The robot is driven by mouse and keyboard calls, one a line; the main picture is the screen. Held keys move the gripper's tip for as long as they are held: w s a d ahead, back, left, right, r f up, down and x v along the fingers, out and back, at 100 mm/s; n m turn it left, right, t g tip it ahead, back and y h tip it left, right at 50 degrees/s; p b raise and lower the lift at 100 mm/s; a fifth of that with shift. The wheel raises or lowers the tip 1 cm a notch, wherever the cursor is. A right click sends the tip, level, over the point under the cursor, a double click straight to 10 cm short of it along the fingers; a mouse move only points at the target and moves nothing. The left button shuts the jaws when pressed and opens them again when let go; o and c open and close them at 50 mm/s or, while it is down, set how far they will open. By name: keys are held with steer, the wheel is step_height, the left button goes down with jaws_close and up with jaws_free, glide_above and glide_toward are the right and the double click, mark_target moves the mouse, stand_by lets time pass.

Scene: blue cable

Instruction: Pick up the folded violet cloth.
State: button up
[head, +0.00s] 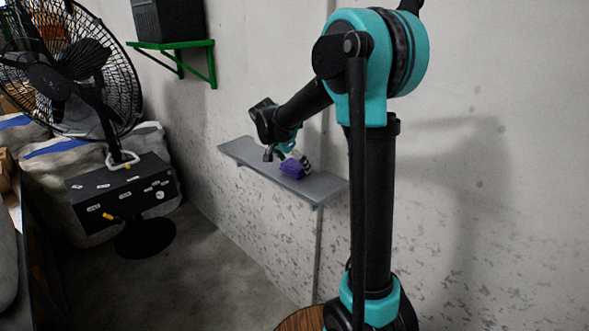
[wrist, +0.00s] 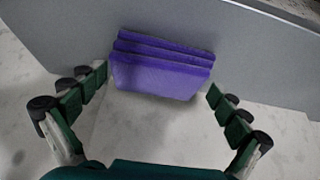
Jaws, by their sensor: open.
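The folded violet cloth (wrist: 155,77) lies in several layers on a grey wall shelf (wrist: 258,66), at the shelf's edge in the wrist view. In the head view the cloth (head: 294,168) sits on the shelf (head: 240,151), partly hidden by my gripper. My gripper (wrist: 160,90) is open, with one green-padded finger on each side of the cloth and a gap at both sides. In the head view my gripper (head: 287,157) is right at the cloth; whether it touches cannot be told there.
A green bracket shelf (head: 196,44) with a dark box (head: 168,20) is on the wall at upper left. A black fan (head: 58,75), a dark box with labels (head: 122,194) and pale sacks (head: 85,165) stand at left. The floor below the shelf is clear.

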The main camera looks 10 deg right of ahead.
mark_target(295, 163)
steer(key=shift+c, duration=0.2)
steer(key=c, duration=0.9)
steer(key=shift+o, duration=0.2)
steer(key=shift+r, duration=0.1)
step_height(295, 163, up, 20)
steer(key=o, duration=0.3)
steer(key=shift+c, duration=1.4)
